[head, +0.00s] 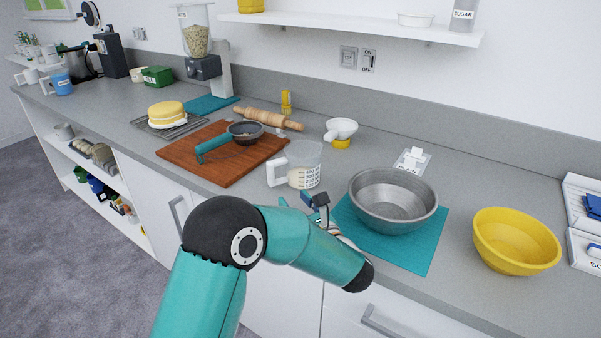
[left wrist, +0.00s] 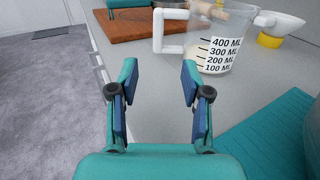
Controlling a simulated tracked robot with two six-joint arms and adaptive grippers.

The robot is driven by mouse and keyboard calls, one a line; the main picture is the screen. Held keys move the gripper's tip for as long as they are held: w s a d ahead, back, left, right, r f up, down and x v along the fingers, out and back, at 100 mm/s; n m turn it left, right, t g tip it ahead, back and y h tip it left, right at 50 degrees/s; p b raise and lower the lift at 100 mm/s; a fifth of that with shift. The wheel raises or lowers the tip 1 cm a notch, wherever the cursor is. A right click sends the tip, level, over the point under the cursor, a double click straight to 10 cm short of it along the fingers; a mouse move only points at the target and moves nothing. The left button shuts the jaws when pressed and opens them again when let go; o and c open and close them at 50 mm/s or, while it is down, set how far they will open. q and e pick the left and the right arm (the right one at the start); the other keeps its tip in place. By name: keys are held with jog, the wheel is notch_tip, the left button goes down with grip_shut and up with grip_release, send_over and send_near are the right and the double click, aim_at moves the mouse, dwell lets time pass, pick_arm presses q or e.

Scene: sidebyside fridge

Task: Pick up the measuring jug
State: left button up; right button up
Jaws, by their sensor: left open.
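The measuring jug (head: 304,165) is clear, with a white handle on its left and some pale contents low inside. It stands upright on the grey counter, right of the wooden board. In the left wrist view the jug (left wrist: 226,42) shows its 100 to 400 ML marks, and its handle points left. My left gripper (head: 318,202) is in front of the jug, near the counter's front edge, partly hidden by my arm. In the left wrist view the left gripper (left wrist: 156,75) is open and empty, its fingers short of the jug and its handle. My right gripper is not in view.
A metal bowl (head: 393,200) on a teal mat (head: 425,253) stands right of the jug, with a yellow bowl (head: 516,241) further right. A wooden board (head: 232,171) with a teal-handled strainer (head: 227,139) lies left.

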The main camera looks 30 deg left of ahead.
aim_at(273, 179)
pick_arm(q)
jog(key=p+x, duration=0.1)
jog(key=x, duration=0.7)
jog(key=shift+a, duration=0.4)
jog(key=shift+f+p+x, duration=0.2)
jog(key=shift+p+x, duration=0.1)
jog(key=shift+x, duration=0.55)
jog(key=shift+f+p+x, duration=0.15)
jog(key=shift+p+x, duration=0.15)
jog(key=shift+x, duration=0.6)
jog(key=shift+f+p+x, duration=0.2)
jog(key=shift+p+x, duration=0.1)
jog(key=shift+x, duration=0.55)
grip_shut()
